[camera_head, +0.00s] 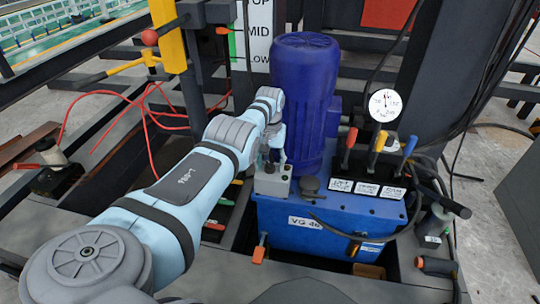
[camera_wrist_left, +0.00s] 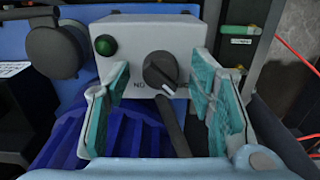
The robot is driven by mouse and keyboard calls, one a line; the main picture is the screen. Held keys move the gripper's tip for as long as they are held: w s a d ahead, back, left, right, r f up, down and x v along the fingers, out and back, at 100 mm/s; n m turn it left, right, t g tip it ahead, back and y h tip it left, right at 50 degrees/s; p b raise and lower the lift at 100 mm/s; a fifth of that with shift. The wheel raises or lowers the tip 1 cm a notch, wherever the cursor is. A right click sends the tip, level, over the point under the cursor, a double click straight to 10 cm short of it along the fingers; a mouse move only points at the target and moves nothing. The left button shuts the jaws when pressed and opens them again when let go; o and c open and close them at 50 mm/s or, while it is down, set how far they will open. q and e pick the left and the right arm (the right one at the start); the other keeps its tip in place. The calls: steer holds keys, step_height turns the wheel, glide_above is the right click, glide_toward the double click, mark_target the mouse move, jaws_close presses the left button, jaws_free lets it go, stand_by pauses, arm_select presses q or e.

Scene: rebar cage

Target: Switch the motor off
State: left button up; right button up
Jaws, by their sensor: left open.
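The blue motor (camera_head: 303,90) stands upright on the blue power unit (camera_head: 325,232). A small grey switch box (camera_head: 270,186) sits at its left front. In the left wrist view the box (camera_wrist_left: 133,30) carries a green lamp or button (camera_wrist_left: 105,45) and a black rotary knob (camera_wrist_left: 158,68). The knob's white mark points down and right; the lettering beside it is partly hidden. My left gripper (camera_head: 274,158) is over the box. In the left wrist view its teal-padded fingers (camera_wrist_left: 160,100) are open, one to each side of the knob, with visible gaps. My right gripper is out of view.
Levers with red, yellow and blue handles (camera_head: 376,150) and a round gauge (camera_head: 385,105) are right of the motor. A dark round cap (camera_head: 310,185) is close beside the box. Steel beams, red cables and hoses surround the unit.

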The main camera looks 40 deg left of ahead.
mark_target(270, 163)
arm_select(q)
step_height(270, 163, up, 12)
stand_by(0.3)
stand_by(0.3)
